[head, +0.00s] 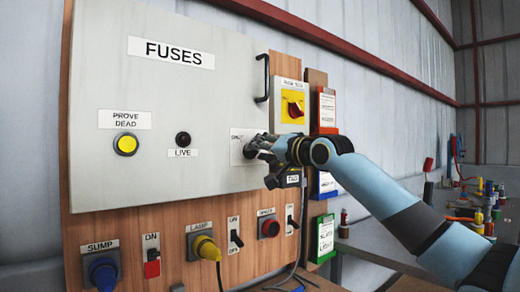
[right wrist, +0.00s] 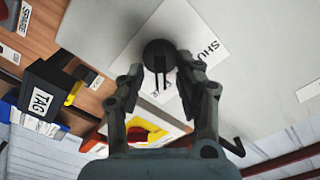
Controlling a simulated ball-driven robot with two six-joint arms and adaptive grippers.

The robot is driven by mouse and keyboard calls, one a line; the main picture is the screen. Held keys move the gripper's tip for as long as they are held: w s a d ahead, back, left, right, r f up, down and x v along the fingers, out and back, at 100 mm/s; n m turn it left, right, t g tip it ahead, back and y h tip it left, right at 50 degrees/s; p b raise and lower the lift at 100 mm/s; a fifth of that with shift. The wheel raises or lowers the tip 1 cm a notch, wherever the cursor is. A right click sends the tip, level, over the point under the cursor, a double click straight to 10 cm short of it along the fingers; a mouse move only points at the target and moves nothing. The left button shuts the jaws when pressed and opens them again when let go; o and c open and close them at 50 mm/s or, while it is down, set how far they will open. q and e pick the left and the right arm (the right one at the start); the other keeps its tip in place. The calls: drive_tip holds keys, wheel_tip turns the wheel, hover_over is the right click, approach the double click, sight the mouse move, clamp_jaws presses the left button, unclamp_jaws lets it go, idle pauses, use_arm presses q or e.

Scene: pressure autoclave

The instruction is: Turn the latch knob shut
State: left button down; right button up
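The latch knob (right wrist: 158,54) is a dark round knob with a slot-like marking, on the grey fuses door (head: 160,90). It sits on a white label (right wrist: 203,50) reading SHUT, partly covered. In the head view the label (head: 238,136) shows near the door's right edge, and my gripper mostly hides the knob. My right gripper (right wrist: 160,66) has its fingers apart, one fingertip on each side of the knob. I cannot tell whether they touch it. In the head view the right gripper (head: 257,146) reaches the door from the right. My left gripper is not in view.
A black door handle (head: 264,78) and a yellow box with a red rotary switch (head: 293,106) are above and right of my gripper. A black TAG box (right wrist: 45,88) is close by. Sockets and switches line the wooden board (head: 130,228) below the door.

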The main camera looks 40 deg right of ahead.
drive_tip(key=shift+w, duration=0.25)
clamp_jaws()
idle(0.4)
drive_tip(key=n, duration=1.2)
drive_tip(key=a+n, duration=0.1)
drive_tip(key=n, duration=0.4)
drive_tip(key=shift+s+n+p, duration=0.1)
drive_tip(key=shift+n+p, duration=0.25)
drive_tip(key=shift+n, duration=0.05)
